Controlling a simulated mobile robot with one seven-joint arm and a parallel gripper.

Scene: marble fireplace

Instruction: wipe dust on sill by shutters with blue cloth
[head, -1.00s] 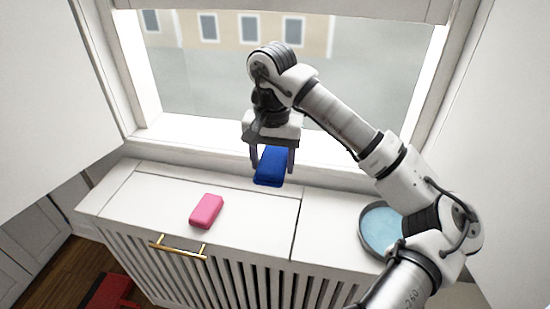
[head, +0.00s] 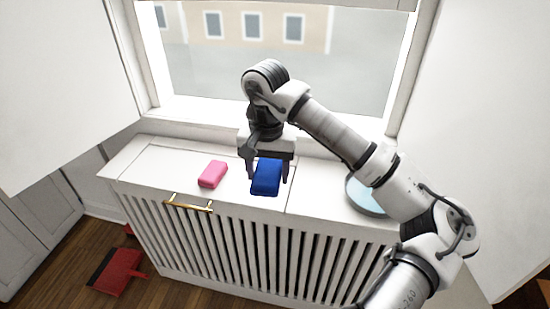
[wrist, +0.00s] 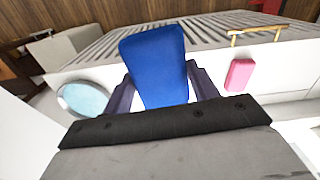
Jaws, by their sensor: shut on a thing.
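The blue cloth (head: 267,177) is a thick folded block. My gripper (head: 268,172) is shut on it, with one finger at each side, over the white cabinet top below the window. In the wrist view the blue cloth (wrist: 155,65) stands between the two fingers. The white sill (head: 190,112) runs along the bottom of the window, behind my gripper. The white shutters (head: 60,90) stand open at the sides of the window. I cannot make out dust on the sill.
A pink block (head: 213,174) lies on the cabinet top, left of the cloth. A round blue dish (head: 362,197) sits at the right, partly behind my arm. A brass handle (head: 188,204) sticks out at the cabinet's front. A red dustpan (head: 120,272) lies on the wooden floor.

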